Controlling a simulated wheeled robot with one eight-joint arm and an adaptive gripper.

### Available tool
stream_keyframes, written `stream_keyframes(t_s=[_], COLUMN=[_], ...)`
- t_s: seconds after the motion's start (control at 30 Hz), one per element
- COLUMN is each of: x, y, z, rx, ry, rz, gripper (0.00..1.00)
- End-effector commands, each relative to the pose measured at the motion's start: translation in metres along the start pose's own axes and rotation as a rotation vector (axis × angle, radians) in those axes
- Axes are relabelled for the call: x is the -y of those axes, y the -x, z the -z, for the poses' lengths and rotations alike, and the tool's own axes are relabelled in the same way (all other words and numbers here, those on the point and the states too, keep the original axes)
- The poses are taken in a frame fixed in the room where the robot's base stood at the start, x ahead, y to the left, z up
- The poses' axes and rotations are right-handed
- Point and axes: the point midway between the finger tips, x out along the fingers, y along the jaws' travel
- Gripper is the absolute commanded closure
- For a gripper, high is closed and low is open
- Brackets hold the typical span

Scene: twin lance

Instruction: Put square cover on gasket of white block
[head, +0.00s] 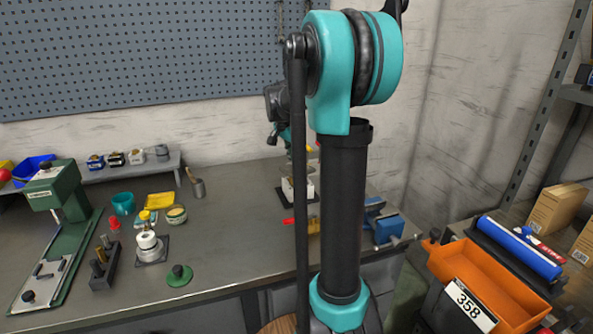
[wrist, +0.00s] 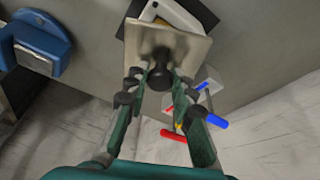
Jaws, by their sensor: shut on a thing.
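In the wrist view my gripper (wrist: 158,80) is shut on the black knob (wrist: 160,72) of a beige square cover (wrist: 165,43). The cover is tilted in the picture and partly hides the white block (wrist: 182,12), which lies beyond it on a dark mat (wrist: 206,14). Whether cover and block touch cannot be told. In the head view the white block (head: 290,188) shows beside my dark arm column, which hides much of that area.
A blue vise (head: 388,228) stands right of the block. Red and blue handles (wrist: 175,135) show beyond my fingers in the wrist view. At the left are a green press (head: 65,215), a white fitting (head: 149,244) and small parts. An orange bin (head: 480,275) is at right.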

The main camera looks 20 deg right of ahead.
Motion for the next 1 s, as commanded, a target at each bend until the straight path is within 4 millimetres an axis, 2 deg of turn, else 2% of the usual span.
stream_keyframes(t_s=[0.33,0.73,0.77,0.9,1.0], x=[0.0,0.0,0.0,0.0,0.0], y=[-0.034,-0.039,-0.039,-0.039,-0.038], z=[-0.011,-0.012,-0.012,-0.012,-0.012], rx=[0.0,0.0,0.0,0.0,0.0], ry=[0.0,0.0,0.0,0.0,0.0], rz=[0.0,0.0,0.0,0.0,0.0], gripper=[1.0,1.0,0.72,0.55,0.55])
